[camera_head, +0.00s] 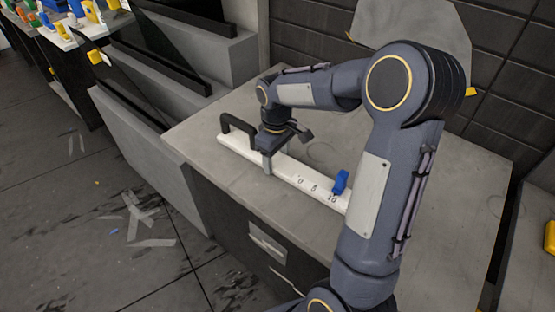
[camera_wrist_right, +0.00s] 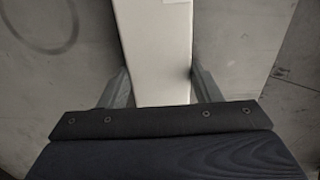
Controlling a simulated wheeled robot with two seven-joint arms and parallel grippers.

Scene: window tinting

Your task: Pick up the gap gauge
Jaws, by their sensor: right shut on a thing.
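The gap gauge (camera_head: 300,174) is a long white bar with printed numbers, a black handle at its left end and a blue slider (camera_head: 341,182) towards its right end. It lies along the front part of the grey worktop (camera_head: 450,215); I cannot tell whether it is slightly raised. My right gripper (camera_head: 268,163) points down over the bar near the handle. In the right wrist view its two fingers (camera_wrist_right: 161,85) are on either side of the white bar (camera_wrist_right: 157,45), shut on it. My arm hides the bar's right end. My left gripper is not in view.
A grey irregular sheet (camera_head: 415,30) is against the dark tiled wall behind the worktop. A bench (camera_head: 62,40) with several coloured bottles stands at the far left. Pale scraps (camera_head: 150,215) lie on the dark floor. The worktop behind the gauge is mostly clear.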

